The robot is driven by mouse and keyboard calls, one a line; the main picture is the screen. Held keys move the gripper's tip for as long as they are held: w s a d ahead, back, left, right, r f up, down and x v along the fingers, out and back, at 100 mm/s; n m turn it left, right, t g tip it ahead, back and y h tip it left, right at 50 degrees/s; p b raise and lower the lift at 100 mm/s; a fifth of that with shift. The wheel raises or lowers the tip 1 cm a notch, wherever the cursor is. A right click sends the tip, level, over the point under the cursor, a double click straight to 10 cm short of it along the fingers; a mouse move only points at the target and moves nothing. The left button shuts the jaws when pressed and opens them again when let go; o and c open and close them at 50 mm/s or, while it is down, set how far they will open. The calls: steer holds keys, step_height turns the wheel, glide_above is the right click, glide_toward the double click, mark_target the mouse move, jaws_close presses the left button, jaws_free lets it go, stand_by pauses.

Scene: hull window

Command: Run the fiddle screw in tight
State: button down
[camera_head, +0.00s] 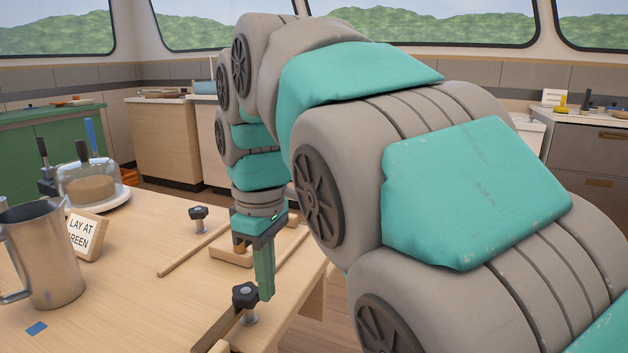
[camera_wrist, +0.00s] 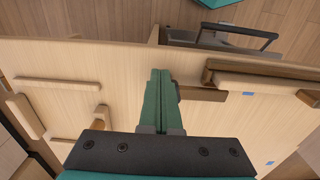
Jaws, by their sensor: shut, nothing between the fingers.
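A fiddle screw with a black lobed knob (camera_head: 245,294) stands upright on a metal shank at the near table edge, by a wooden rail. A second black-knobbed screw (camera_head: 198,213) stands farther back by another rail; I cannot tell which one the task means. My gripper (camera_head: 266,297) points down with its green fingers shut and empty, just right of the near knob. I cannot tell whether they touch. In the wrist view the shut fingers (camera_wrist: 160,73) cover most of a dark knob, with only a sliver showing at their right side.
Wooden rails (camera_head: 193,250) lie on the table (camera_head: 130,265). A metal jug (camera_head: 42,255), a sign (camera_head: 86,234) and a glass-domed dish (camera_head: 95,190) stand at the left. Blue patches (camera_head: 37,328) mark the tabletop. My arm hides much of the right side.

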steer(key=shift+s+a, duration=0.15)
steer(key=shift+s, duration=0.5)
steer(key=shift+s+a, duration=0.35)
steer(key=shift+s, duration=0.1)
steer(key=shift+s+b, duration=0.1)
steer(key=shift+b, duration=0.2)
steer(key=shift+s+d, duration=0.2)
steer(key=shift+d, duration=0.05)
stand_by(0.3)
